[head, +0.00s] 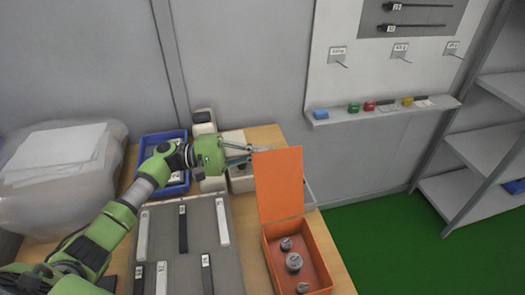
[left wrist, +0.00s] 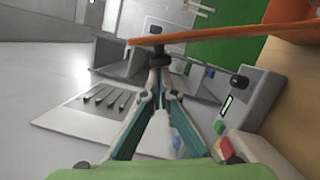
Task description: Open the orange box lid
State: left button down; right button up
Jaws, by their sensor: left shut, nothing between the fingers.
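The orange box (head: 303,262) stands at the right edge of the wooden table, with several grey round weights inside. Its orange lid (head: 279,184) stands open and upright at the back of the box. My left gripper (head: 262,149) is shut and empty, with its fingertips at the lid's upper left edge. In the left wrist view the lid's edge (left wrist: 225,34) crosses just beyond the shut fingertips (left wrist: 156,40). I cannot tell whether they touch it. My right gripper does not show in either view.
A grey mat (head: 183,238) with black and white strips lies left of the box. A blue bin (head: 163,139) and pale devices stand behind it. A wall ledge (head: 380,111) carries small coloured blocks. Grey shelves (head: 487,145) stand at the right, beyond green floor (head: 400,240).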

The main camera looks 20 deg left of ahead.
aim_at(263, 157)
pick_arm(q)
jog(key=shift+s+d+r+m+g+y, duration=0.1)
jog(key=shift+s+d+r+m+y, duration=0.05)
jog(key=shift+s+d+r+m, duration=0.45)
jog(key=shift+s+d+r+m+g+y, duration=0.1)
jog(key=shift+s+d+r+m, duration=0.3)
jog(key=shift+s+m, duration=0.35)
jog(key=shift+s+d+r+m+g+y, duration=0.15)
jog(key=shift+s+d+r+m, duration=0.35)
jog(key=shift+s, duration=0.25)
jog(key=shift+a, duration=0.1)
